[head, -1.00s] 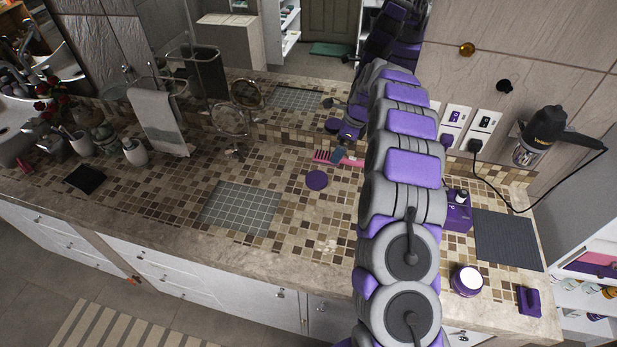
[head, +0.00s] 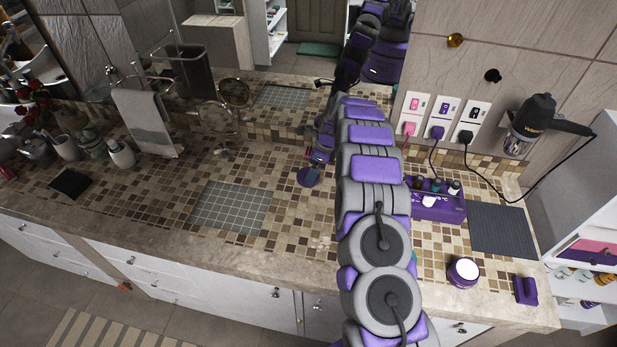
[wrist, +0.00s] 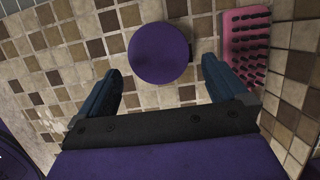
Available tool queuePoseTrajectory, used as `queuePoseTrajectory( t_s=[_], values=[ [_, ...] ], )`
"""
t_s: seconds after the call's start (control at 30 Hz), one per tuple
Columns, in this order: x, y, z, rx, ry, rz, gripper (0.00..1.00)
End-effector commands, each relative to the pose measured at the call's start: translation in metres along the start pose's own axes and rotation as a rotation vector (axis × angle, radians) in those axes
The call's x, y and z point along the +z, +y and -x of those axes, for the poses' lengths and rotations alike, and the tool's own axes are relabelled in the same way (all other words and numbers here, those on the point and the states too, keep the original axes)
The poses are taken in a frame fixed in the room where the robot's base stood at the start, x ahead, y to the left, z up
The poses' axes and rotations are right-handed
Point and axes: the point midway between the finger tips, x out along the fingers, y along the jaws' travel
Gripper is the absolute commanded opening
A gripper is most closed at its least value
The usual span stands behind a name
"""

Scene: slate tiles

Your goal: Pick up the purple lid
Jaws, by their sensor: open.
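The purple lid (head: 309,177) is a flat round disc lying on the tiled counter. In the head view it is just left of my arm, and its right edge is close to my gripper. In the wrist view the lid (wrist: 160,53) lies ahead of my gripper (wrist: 158,82), roughly centred between the two fingers. The fingers are apart and empty. The lid is on the counter, not held.
A pink brush (wrist: 247,45) lies right of the lid, close to the right finger. A purple box with bottles (head: 437,204), a jar (head: 463,272) and a dark mat (head: 502,231) are right of my arm. A grey grid mat (head: 231,207) lies left, with clear counter between.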

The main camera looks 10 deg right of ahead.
Motion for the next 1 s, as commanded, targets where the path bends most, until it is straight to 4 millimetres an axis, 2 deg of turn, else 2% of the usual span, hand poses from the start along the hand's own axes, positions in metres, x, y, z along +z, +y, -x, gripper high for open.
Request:
queuePoseTrajectory(
  t_s=[0.1,0.2,0.47,0.93,1.0],
  values=[
    [0.002,0.001,-0.023,0.005,0.002,-0.001,1.00],
    [0.002,0.001,-0.035,0.006,0.003,0.000,1.00],
    [0.003,0.001,-0.039,0.004,0.001,0.001,1.00],
    [0.003,0.001,-0.039,0.003,0.001,0.000,0.56],
    [0.003,0.001,-0.039,0.003,0.001,0.000,0.55]
  ],
)
